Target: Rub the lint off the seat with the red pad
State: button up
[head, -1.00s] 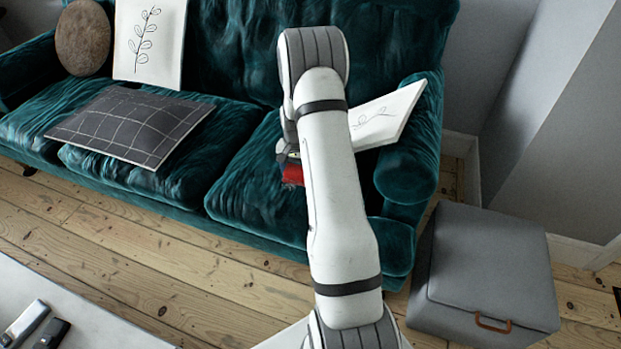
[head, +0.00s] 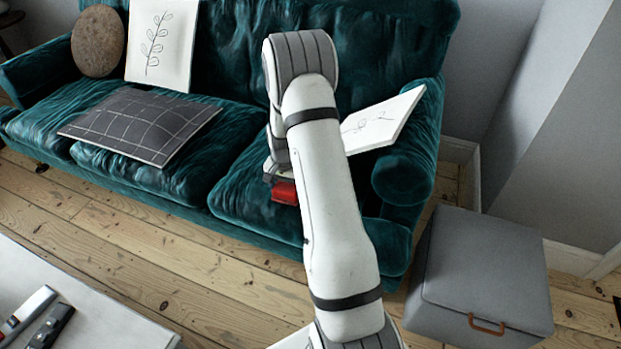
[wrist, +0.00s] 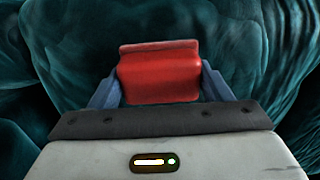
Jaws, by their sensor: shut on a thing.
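The red pad (head: 284,191) is in my gripper, over the right-hand seat cushion of the teal sofa. In the wrist view the red pad (wrist: 160,72) sits between the two blue-grey fingers of my gripper (wrist: 160,90), which is shut on it. The seat (head: 238,190) is dark teal velvet, and its folds fill the wrist view behind the pad. I cannot tell whether the pad touches the seat. No lint can be made out. My arm hides part of the right-hand cushion in the head view.
A dark checked cushion (head: 140,125) lies on the left seats. A white leaf-print cushion (head: 158,45) and a round brown cushion (head: 98,41) lean behind it. Another white cushion (head: 385,120) rests by the right armrest. A grey ottoman (head: 480,270) stands right. A white table (head: 95,310) is front left.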

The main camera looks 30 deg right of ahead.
jog(key=shift+r+p, duration=2.05)
jog(key=shift+r, duration=1.85)
